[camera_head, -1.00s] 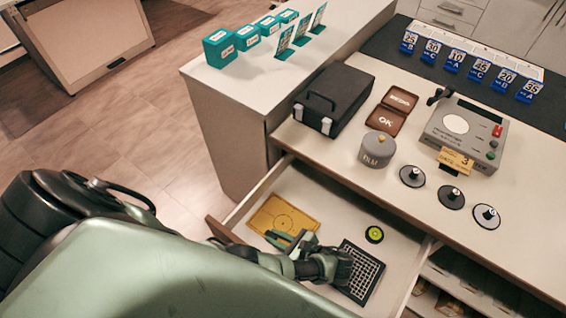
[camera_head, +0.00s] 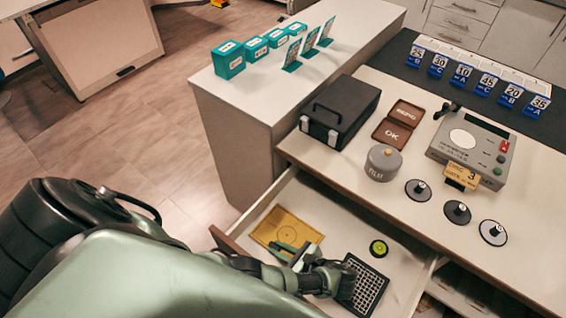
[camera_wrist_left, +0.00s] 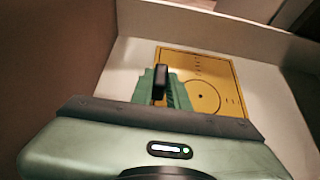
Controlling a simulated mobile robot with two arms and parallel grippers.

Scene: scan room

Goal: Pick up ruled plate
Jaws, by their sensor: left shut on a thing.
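The ruled plate (camera_head: 289,228) is a flat yellow plate with a thin circle and fine marks, in the open drawer (camera_head: 335,216). My left gripper (camera_head: 292,253) is at its near edge, with green fingers partly covering the plate. In the left wrist view the plate (camera_wrist_left: 222,88) shows beyond the fingers, and a small upright black piece (camera_wrist_left: 161,82) stands at the gripper (camera_wrist_left: 165,88). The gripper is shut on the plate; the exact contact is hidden. I cannot tell whether the plate is clear of the drawer floor. My right gripper is not in view.
A black grid plate (camera_head: 366,284) and a round green-yellow disc (camera_head: 378,248) are in the same drawer. The drawer walls surround the gripper. The counter above holds a black case (camera_head: 340,108), a grey film tin (camera_head: 383,163) and a grey device (camera_head: 470,145).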

